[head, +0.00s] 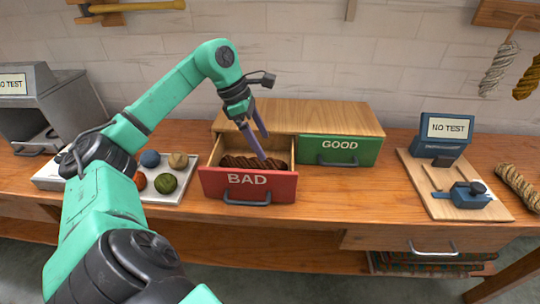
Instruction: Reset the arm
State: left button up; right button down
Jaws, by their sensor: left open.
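My left arm comes in from the left, and its gripper (254,142) is open and points down over the red BAD drawer (275,188). The drawer is pulled out, and a brown wool skein (240,161) lies inside it. The fingertips are just above or beside the skein; I cannot tell if they touch it. The green GOOD drawer (318,150) is shut, to the right in the same wooden cabinet (320,115). My right gripper is not in view.
A white tray (176,193) with several wool balls lies left of the drawer. A grey machine (40,100) stands far left. At the right are a board (460,208) with a blue clamp (465,194) and a NO TEST display (447,128). A tan skein (515,185) lies far right.

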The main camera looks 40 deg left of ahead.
pick_arm(q)
jog(key=shift+p+v, duration=0.3)
jog(key=shift+v, duration=1.65)
